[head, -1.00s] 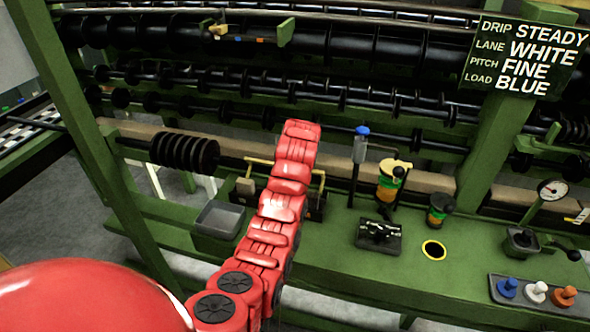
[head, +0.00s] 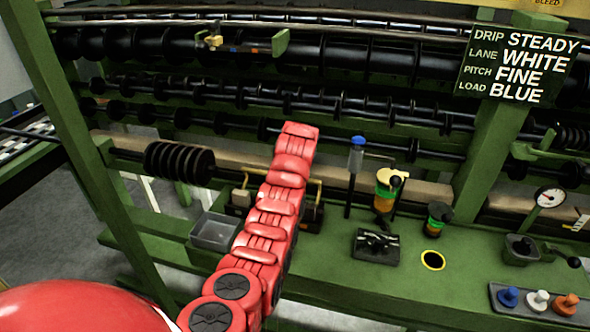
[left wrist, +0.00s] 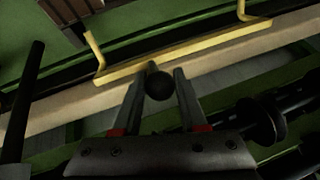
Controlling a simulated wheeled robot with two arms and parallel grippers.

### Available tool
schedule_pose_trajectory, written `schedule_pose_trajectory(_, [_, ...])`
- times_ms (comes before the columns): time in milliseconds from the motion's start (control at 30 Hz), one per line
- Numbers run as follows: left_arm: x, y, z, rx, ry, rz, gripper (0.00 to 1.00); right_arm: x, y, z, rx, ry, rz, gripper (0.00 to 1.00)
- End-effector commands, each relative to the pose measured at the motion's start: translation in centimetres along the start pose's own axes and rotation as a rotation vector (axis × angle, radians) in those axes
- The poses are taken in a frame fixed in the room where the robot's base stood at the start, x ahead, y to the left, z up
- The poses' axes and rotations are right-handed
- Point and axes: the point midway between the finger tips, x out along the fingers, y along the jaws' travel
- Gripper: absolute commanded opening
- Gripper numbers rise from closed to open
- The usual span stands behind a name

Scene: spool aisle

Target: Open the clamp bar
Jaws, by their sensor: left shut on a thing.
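A yellow bar with bent ends (left wrist: 180,55), which looks like the clamp bar, runs across the left wrist view just beyond my fingertips. In the head view the yellow bar (head: 256,170) shows at both sides of my red left arm, which covers its middle. My left gripper (left wrist: 162,78) has its two fingers on either side of a round black knob (left wrist: 158,86) and is shut on it. Whether the knob joins the yellow bar cannot be told. In the head view the left gripper is hidden behind the arm. My right gripper is in neither view.
A grey tray (head: 213,232) sits left of my arm. A black fixture (head: 376,245), a blue-topped post (head: 357,155) and a cup with a knob (head: 388,188) stand to the right. Several coloured pegs (head: 538,299) stand at the right edge. Black spool rods (head: 380,98) fill the back.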

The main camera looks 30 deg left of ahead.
Motion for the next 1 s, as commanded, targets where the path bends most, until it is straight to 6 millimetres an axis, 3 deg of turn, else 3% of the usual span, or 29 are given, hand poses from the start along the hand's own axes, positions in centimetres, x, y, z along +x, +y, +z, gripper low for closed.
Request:
schedule_pose_trajectory(67, [0.0, 0.0, -0.1, 0.000, 0.004, -0.001, 0.00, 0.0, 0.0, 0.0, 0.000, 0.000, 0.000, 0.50])
schedule_pose_trajectory(100, [-0.1, 0.0, -0.1, 0.000, 0.004, -0.001, 0.49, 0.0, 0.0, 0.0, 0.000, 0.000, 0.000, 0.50])
schedule_pose_trajectory(233, [0.0, 0.0, -0.1, 0.000, 0.003, -0.001, 0.70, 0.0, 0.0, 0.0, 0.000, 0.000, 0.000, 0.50])
schedule_pose_trajectory(667, [-0.7, 0.0, -0.1, 0.001, 0.002, -0.001, 0.70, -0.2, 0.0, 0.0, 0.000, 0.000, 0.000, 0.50])
schedule_pose_trajectory(833, [-2.9, 0.0, 0.0, -0.001, 0.004, -0.001, 0.70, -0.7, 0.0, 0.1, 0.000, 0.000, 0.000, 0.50])
schedule_pose_trajectory(1000, [-7.0, 0.1, -0.1, 0.000, 0.008, 0.000, 0.70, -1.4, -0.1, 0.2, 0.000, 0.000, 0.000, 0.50])
